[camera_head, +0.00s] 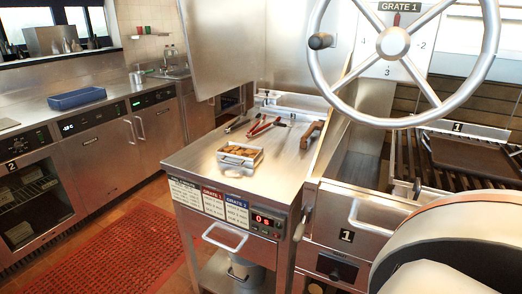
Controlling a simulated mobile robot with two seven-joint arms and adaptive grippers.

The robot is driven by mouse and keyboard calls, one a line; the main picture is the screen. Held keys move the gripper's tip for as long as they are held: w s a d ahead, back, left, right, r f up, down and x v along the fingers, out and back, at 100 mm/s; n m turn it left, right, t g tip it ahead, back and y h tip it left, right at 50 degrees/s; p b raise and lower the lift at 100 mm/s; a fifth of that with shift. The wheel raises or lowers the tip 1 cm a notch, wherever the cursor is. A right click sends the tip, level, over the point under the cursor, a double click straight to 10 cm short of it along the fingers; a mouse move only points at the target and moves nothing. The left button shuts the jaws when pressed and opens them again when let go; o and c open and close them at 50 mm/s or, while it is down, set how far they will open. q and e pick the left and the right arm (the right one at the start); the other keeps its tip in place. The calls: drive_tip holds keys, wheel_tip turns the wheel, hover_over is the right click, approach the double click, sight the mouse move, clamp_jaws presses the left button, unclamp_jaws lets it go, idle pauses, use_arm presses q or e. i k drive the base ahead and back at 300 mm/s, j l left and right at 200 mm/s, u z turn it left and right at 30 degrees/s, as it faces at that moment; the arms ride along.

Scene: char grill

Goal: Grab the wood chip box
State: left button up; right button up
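The wood chip box (234,162) is a small open metal tray filled with brown chips. It sits on the steel worktop (200,160) of the cart in the middle of the view, near its centre. A small handle shows on its front side. Neither gripper shows in the head view. A white rounded link of my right arm fills the lower right corner, well apart from the box.
Red-handled tongs (262,128) and a brown-handled tool (312,133) lie behind the box. The grill with its large handwheel (393,43) stands at the right. A blue tray (77,98) is on the left counter. A red mat (130,250) covers the floor at left.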

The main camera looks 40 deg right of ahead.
sight(231, 152)
drive_tip(key=i+j+z, duration=0.15)
drive_tip(key=z, duration=0.3)
drive_tip(key=i+j+z, duration=0.2)
drive_tip(key=z, duration=0.25)
drive_tip(key=i+j+z, duration=0.25)
drive_tip(key=z, duration=0.2)
drive_tip(key=i+j+z, duration=0.1)
drive_tip(key=j+z, duration=0.6)
drive_tip(key=z, duration=0.15)
drive_tip(key=i, duration=0.05)
